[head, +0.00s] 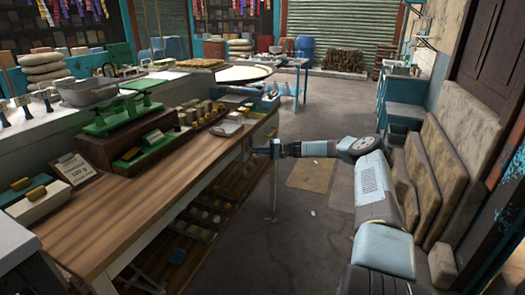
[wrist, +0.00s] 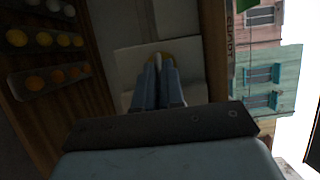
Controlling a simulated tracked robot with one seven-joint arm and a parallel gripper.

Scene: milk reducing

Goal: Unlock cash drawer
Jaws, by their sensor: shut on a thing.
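My arm reaches in from the right in the head view, and my gripper (head: 262,150) is at the far right end of the wooden counter (head: 150,195). In the wrist view my gripper's two blue-grey fingers (wrist: 158,70) are close together, shut on a small pale piece with yellow (wrist: 166,58) around it. It looks like a key, but its shape is mostly hidden. The fingertips are in front of a pale grey panel (wrist: 125,62), perhaps the cash drawer's front. I cannot tell whether the piece sits in a lock.
Trays of round yellow and orange things (wrist: 40,40) are left of the fingers in the wrist view. The floor (head: 310,225) beside the counter is mostly free.

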